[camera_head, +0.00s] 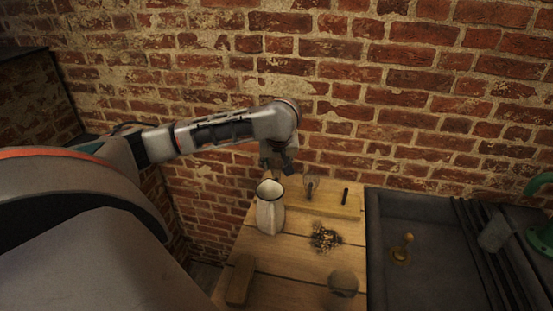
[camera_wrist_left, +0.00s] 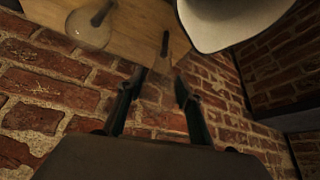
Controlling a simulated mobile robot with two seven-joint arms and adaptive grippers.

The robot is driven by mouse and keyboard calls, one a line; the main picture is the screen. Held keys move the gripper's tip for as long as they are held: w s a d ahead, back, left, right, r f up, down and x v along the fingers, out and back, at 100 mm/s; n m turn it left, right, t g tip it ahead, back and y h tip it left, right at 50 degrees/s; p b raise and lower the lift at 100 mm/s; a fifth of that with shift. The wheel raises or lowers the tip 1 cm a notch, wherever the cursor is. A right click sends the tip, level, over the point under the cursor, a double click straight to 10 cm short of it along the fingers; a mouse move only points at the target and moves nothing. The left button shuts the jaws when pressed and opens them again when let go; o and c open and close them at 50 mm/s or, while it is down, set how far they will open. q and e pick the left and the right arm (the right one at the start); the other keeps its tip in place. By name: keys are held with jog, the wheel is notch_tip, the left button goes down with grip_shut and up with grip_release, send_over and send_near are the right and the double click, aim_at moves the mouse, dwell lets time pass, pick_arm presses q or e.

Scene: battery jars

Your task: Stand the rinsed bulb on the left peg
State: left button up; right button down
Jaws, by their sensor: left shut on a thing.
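My left gripper (camera_head: 277,166) is beyond the white jug (camera_head: 270,212), near the left end of the wooden peg board (camera_head: 338,207). In the left wrist view the fingers (camera_wrist_left: 157,88) stand a little apart. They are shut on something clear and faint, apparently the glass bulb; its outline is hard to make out. A bare dark peg (camera_wrist_left: 165,44) stands on the board beyond the fingertips. A clear bulb (camera_head: 310,188) stands over another peg; it also shows in the left wrist view (camera_wrist_left: 88,30). A black peg (camera_head: 345,196) is bare at the right. My right gripper is out of view.
The jug's rim (camera_wrist_left: 225,35) is close right of the fingers in the wrist view. A dark debris pile (camera_head: 325,238), a round grey thing (camera_head: 343,283) and a wooden block (camera_head: 240,281) lie on the table. A sink (camera_head: 430,275) is at the right; a brick wall stands behind.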

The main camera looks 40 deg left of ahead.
aim_at(277, 174)
pick_arm(q)
jog(key=shift+f, duration=2.65)
jog(key=o, duration=0.9)
jog(key=v, duration=1.2)
